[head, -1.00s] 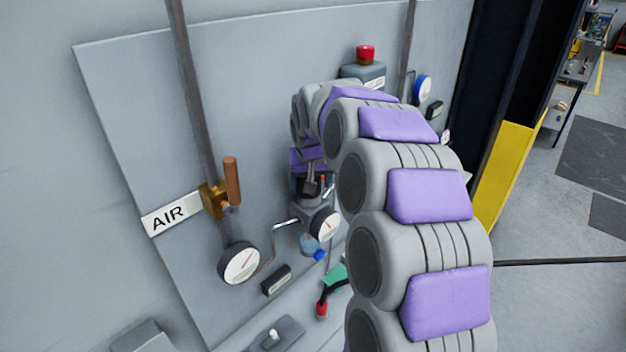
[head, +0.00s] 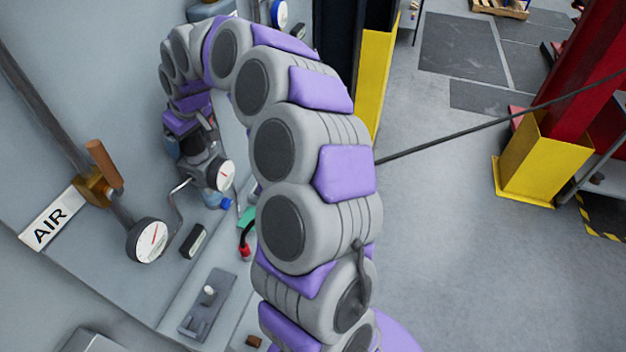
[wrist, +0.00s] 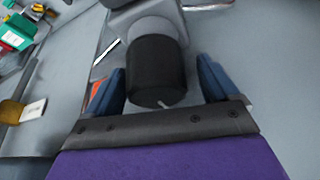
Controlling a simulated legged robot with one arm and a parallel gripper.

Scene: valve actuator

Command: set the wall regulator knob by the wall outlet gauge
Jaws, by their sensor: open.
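The regulator's black knob (wrist: 150,70) fills the middle of the wrist view, with a small pale mark at its lower rim. My gripper (wrist: 160,66) is open, with one blue finger on each side of the knob. A gap shows on both sides. In the head view, my gripper (head: 197,128) is above the grey regulator body (head: 208,168), and the knob is hidden there. A round white gauge (head: 226,174) with a red needle sits on the regulator. A larger white gauge (head: 147,240) is to its left. I cannot tell which is the outlet gauge, and their scales are too small to read.
A pipe with a brown-handled valve (head: 104,165) and an AIR sign (head: 52,218) are at left. A green and red tool (head: 246,235) lies below the regulator. A grey switch plate (head: 208,302) is nearer. Open floor lies right, with yellow post guards (head: 542,158).

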